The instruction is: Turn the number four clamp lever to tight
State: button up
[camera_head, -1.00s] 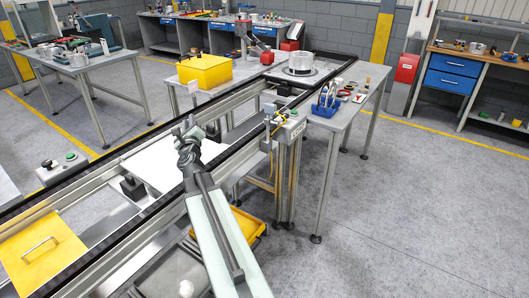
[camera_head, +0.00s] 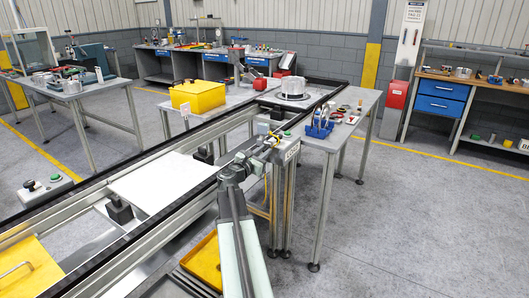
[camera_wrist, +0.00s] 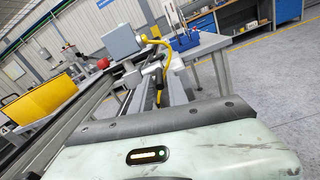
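I cannot make out a clamp lever marked four in either view. A conveyor (camera_head: 152,230) with dark rails runs from the lower left to the back, with a white plate (camera_head: 165,180) and black blocks (camera_head: 120,209) between its rails. My gripper (camera_head: 272,146) is at the right rail, close to the control box with a green button (camera_head: 286,134); I cannot tell whether they touch. Its fingers are too small to read. The wrist view shows a grey box (camera_wrist: 124,42) with a yellow cable beside the rail. A pale green surface fills the bottom of that view.
A yellow bin (camera_head: 200,97) stands beside the conveyor, and a clear round fixture (camera_head: 292,88) sits at its far end. A side table (camera_head: 350,112) with a blue tool holder (camera_head: 320,126) stands right. Another button box (camera_head: 42,190) is at left. The floor at right is clear.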

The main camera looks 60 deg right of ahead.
jog(key=shift+d, duration=0.65)
grip_shut()
jog(key=shift+a, duration=0.15)
jog(key=shift+f, duration=0.1)
